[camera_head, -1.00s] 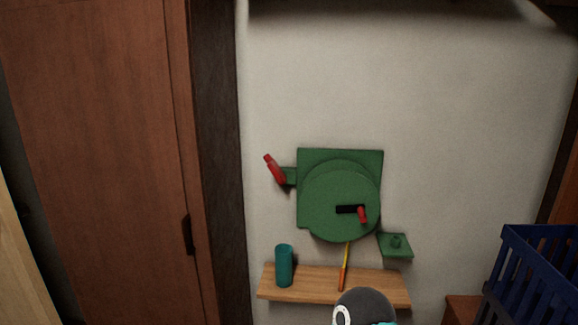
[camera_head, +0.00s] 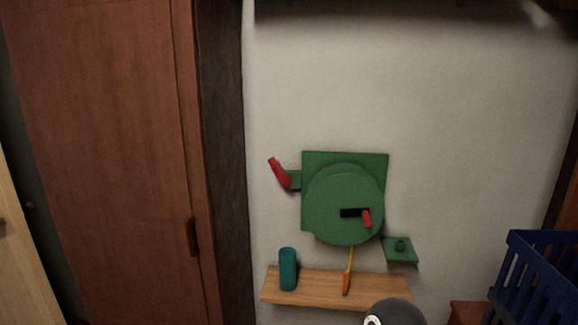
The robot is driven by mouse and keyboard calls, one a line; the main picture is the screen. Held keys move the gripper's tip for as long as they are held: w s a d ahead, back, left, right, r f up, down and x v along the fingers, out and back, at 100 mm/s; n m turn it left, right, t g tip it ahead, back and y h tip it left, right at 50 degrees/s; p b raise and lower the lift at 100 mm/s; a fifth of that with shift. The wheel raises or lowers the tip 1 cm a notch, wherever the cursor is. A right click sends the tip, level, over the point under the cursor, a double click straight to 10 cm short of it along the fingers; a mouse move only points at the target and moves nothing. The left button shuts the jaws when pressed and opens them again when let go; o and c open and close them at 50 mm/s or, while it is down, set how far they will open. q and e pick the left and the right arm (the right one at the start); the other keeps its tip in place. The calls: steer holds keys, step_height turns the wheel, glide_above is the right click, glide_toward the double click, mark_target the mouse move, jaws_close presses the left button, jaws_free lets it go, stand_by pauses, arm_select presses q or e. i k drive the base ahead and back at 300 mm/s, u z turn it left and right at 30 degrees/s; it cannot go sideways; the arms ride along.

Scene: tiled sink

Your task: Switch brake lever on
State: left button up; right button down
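A green wall-mounted device (camera_head: 325,195) with a round front hangs on the white wall. A red lever (camera_head: 279,173) sticks out from its left side on a small green bracket, tilted with its top to the upper left. A black crank with a red knob (camera_head: 366,218) is on the round front. Which of the two is the brake lever is not marked. A dark rounded part of my own arm (camera_head: 395,313) shows at the bottom edge, below the device and apart from it. Neither gripper's fingers are in view.
A wooden shelf (camera_head: 318,303) below the device holds a teal cylinder (camera_head: 288,270) and an orange-handled tool (camera_head: 346,283). A blue crate (camera_head: 540,275) stands lower right; a brown door (camera_head: 100,150) fills the left.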

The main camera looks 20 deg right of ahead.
mark_target(278, 171)
steer(key=u, duration=0.05)
steer(key=i, duration=1)
steer(key=z, duration=0.05)
